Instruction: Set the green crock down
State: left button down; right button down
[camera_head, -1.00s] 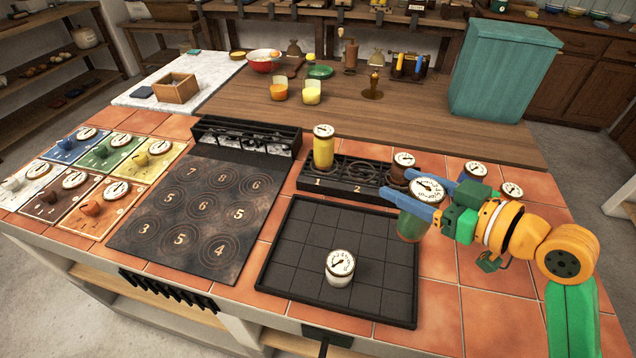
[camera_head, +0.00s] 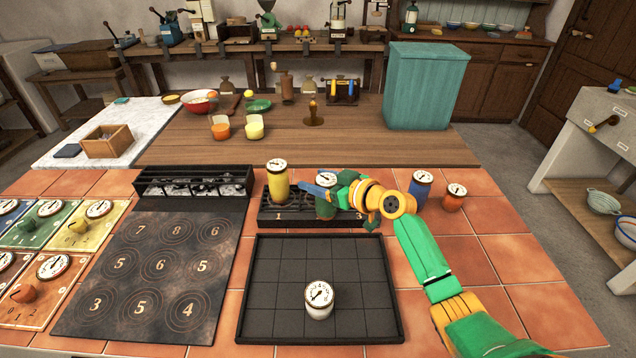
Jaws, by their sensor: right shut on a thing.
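The green crock (camera_head: 325,210) has a round white dial on its lid and is upright in my right gripper (camera_head: 322,191). The gripper is shut on it, with blue fingers around its upper body. The crock is at the middle of the black numbered rack (camera_head: 268,213), just right of the yellow crock (camera_head: 278,184), which stands at place 1. I cannot tell whether the green crock's base touches the rack. My gripper and forearm hide the rack's right part. My left gripper is not in view.
A white crock (camera_head: 319,302) stands on the dark gridded tray (camera_head: 262,318) in front. A blue crock (camera_head: 420,192) and an orange crock (camera_head: 453,201) stand on the tiles to the right. The numbered dark hob board (camera_head: 125,250) lies left. A teal box (camera_head: 425,90) stands behind.

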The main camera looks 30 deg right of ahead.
jog(key=shift+f, duration=0.35)
jog(key=shift+f, duration=0.1)
jog(key=shift+c, duration=0.3)
grip_release()
jog(key=shift+s, duration=0.1)
